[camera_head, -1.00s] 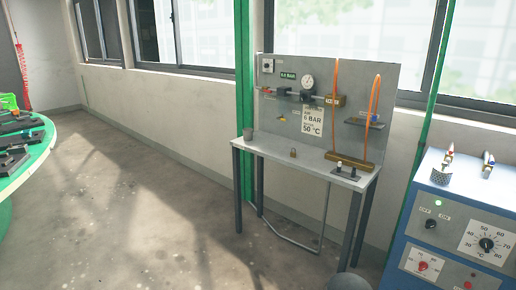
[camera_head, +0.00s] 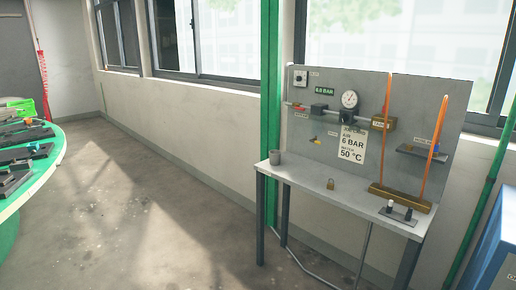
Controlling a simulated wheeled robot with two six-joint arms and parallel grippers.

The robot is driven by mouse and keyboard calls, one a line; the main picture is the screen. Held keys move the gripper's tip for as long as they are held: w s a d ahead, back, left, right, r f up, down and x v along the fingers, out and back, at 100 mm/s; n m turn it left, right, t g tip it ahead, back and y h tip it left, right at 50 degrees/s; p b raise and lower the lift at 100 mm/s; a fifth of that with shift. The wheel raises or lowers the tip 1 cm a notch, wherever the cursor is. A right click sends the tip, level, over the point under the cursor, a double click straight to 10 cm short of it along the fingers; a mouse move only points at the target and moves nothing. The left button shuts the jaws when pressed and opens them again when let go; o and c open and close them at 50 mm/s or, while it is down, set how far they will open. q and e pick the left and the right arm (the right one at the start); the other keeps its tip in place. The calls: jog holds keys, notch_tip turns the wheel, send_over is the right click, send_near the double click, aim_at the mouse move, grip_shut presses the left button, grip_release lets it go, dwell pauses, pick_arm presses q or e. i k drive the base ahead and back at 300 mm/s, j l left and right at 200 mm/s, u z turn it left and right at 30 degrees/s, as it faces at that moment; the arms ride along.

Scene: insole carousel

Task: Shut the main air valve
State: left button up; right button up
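A grey upright panel (camera_head: 335,90) stands at the back of a small work table. A thin horizontal air pipe runs across its upper part, with a small red handle (camera_head: 298,107) near its left end, likely the main air valve. The handle's exact angle is too small to tell. To its right on the line are a dark block (camera_head: 318,109), a round gauge (camera_head: 349,99) and a brass-coloured block (camera_head: 383,124). A green display (camera_head: 324,91) reads 6.0 BAR. A small yellow fitting (camera_head: 315,140) sits lower on the panel. Neither of my grippers is in view.
A green post (camera_head: 270,60) stands behind. A green round table (camera_head: 40,165) is at left, a blue cabinet (camera_head: 497,250) at right. Floor between is clear.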

aim_at(295, 108)
jog(key=i+j+z, duration=0.55)
jog(key=i+j, duration=0.25)
